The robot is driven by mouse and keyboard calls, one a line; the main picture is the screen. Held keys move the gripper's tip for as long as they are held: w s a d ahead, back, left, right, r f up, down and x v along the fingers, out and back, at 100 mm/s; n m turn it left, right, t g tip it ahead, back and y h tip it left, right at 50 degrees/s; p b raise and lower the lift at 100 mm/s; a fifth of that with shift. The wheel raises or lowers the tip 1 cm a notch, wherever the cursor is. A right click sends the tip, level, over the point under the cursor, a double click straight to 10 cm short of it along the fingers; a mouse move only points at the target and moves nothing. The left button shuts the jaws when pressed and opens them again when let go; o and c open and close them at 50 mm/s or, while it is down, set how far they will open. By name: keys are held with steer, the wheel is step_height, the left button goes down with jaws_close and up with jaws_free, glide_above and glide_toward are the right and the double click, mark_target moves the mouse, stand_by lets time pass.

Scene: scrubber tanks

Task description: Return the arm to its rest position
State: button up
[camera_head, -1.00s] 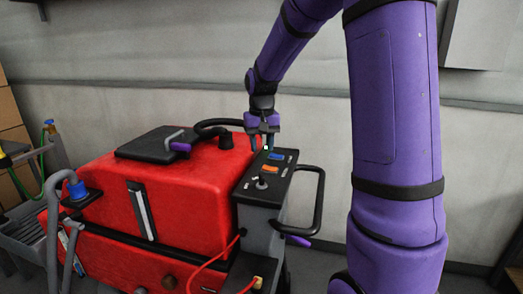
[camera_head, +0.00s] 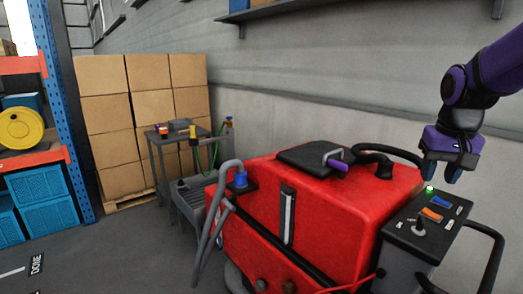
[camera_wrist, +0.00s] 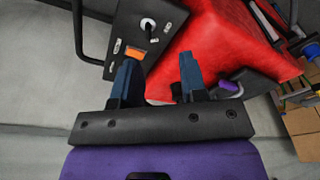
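My gripper (camera_head: 443,172) is at the right of the head view, just above the far edge of the scrubber's black control panel (camera_head: 421,236). Its two blue fingers are apart with nothing between them. In the wrist view my gripper (camera_wrist: 159,62) also shows open and empty, with the panel (camera_wrist: 122,20) beyond the left finger. The panel carries a lit green light (camera_head: 430,189), a blue switch (camera_head: 441,202), an orange switch (camera_head: 431,214) and a small lever (camera_head: 419,226). Whether a fingertip touches the panel is unclear.
The red scrubber body (camera_head: 335,215) fills the space below and left of my arm. A black side handle (camera_head: 490,262) sticks out at right. A grey cart (camera_head: 168,152), stacked cardboard boxes (camera_head: 108,118) and a shelf rack (camera_head: 60,95) stand at left. Open floor lies front left.

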steer(key=s+a+r+n+t, duration=0.1)
steer(key=s+a, duration=0.2)
steer(key=s, duration=0.6)
steer(key=s+a+r+n+t, duration=0.2)
steer(key=s+a, duration=0.1)
steer(key=s, duration=0.6)
steer(key=shift+a, duration=0.4)
